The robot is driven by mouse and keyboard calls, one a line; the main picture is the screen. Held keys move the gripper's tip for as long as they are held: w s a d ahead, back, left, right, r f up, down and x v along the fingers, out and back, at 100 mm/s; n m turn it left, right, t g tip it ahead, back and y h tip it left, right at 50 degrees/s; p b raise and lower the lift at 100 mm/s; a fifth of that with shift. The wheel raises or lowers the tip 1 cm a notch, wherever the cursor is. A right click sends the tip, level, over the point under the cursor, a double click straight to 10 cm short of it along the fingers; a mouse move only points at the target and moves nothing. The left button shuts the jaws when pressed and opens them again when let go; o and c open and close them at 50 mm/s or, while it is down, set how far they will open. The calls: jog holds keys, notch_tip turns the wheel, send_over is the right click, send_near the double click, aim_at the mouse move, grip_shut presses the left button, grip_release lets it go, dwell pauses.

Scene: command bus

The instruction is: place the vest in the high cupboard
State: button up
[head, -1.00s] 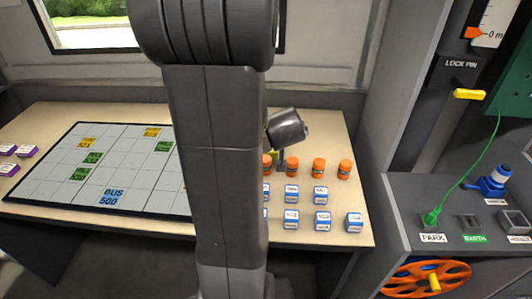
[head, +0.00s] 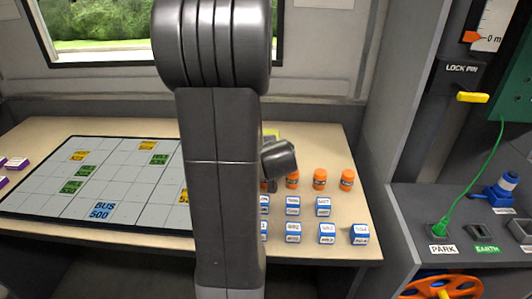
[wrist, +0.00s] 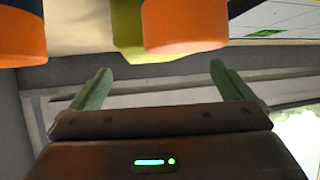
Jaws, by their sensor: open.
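A yellow-green item (head: 270,132), which may be the vest, shows only as a small patch behind my arm at the back of the desk. In the wrist view a yellow-green shape (wrist: 127,30) sits at the top, partly covered by an orange item. I cannot tell whether it is a folded vest. My gripper (wrist: 160,68) is open, its two green fingers spread with nothing between them. It is apart from the yellow-green shape in that picture. In the head view its fingers are mostly hidden behind my arm. No high cupboard is in view.
Several orange jars (head: 319,180) and blue-and-white blocks (head: 327,233) stand on the desk (head: 335,140) close to my gripper. A planning board (head: 40,180) covers the left. A grey console (head: 410,205) with a green cable (head: 474,180) stands at the right.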

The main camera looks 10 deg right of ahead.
jog(key=shift+d+x, duration=0.2)
jog(key=shift+x, duration=2.45)
jog(key=shift+s, duration=0.1)
jog(key=c, duration=1)
